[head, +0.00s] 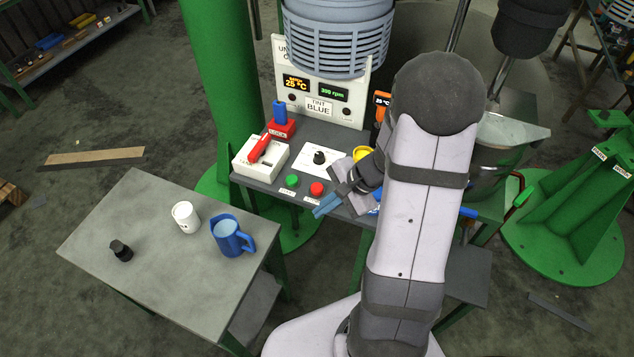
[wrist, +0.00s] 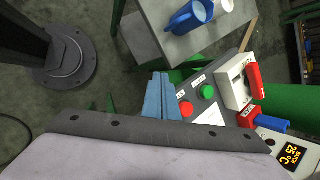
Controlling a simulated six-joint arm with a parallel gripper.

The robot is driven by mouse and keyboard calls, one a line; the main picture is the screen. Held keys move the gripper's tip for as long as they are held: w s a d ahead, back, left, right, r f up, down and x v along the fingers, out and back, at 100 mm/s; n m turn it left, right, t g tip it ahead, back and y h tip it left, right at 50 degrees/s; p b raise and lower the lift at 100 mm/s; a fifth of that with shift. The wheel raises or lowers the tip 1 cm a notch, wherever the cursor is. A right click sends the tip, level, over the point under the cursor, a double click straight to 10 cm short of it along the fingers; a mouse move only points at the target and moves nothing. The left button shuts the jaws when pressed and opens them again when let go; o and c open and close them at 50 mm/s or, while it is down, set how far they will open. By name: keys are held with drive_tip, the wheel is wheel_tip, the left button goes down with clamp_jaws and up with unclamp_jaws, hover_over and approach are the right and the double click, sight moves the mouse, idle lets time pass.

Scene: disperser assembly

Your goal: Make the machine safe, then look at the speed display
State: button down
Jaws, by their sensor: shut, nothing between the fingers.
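The speed display (head: 333,92) on the white panel reads 300 rpm in green in the head view. A temperature display (head: 297,83) beside it reads 25 °C in orange. On the console below are a green button (head: 292,179), a red button (head: 317,188), a black knob (head: 319,157) on a white plate, and a white box with a red lever (head: 260,147). A red block with a blue top (head: 281,121) stands behind the box. My gripper (head: 318,210) has blue fingers, shut and empty, by the console's front edge near the red button; the wrist view shows them (wrist: 160,97) beside the buttons.
A grey table (head: 140,215) at left carries a white mug (head: 185,217), a blue jug (head: 229,237) and a black cap-like piece (head: 121,250). A green column (head: 225,80) stands behind. My arm hides the console's right part.

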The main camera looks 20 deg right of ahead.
drive_tip(key=w+d+r+m+t, duration=0.2)
drive_tip(key=w+m, duration=0.1)
drive_tip(key=w, duration=0.2)
drive_tip(key=w+d+r+m+t+h, duration=0.1)
drive_tip(key=w+d+r+m+t, duration=0.1)
drive_tip(key=w, duration=0.4)
drive_tip(key=shift+w+r+m+t, duration=0.15)
drive_tip(key=shift+r+m+t, duration=0.35)
drive_tip(key=shift+r, duration=0.1)
drive_tip(key=shift+d+f, duration=0.1)
drive_tip(key=shift+f, duration=0.05)
drive_tip(key=b, duration=0.5)
hover_over(315, 186)
drive_tip(key=s+d, duration=0.1)
drive_tip(key=s, duration=0.1)
wheel_tip(315, 186, down, 7)
drive_tip(key=shift+w+r, duration=0.15)
drive_tip(key=shift+f+b, duration=0.95)
drive_tip(key=shift+b, duration=0.1)
drive_tip(key=shift+f+b, duration=1.3)
drive_tip(key=shift+b, duration=0.35)
idle(1.1)
drive_tip(key=shift+r, duration=0.1)
idle(0.4)
drive_tip(key=shift+r+p, duration=0.95)
drive_tip(key=shift+r, duration=0.25)
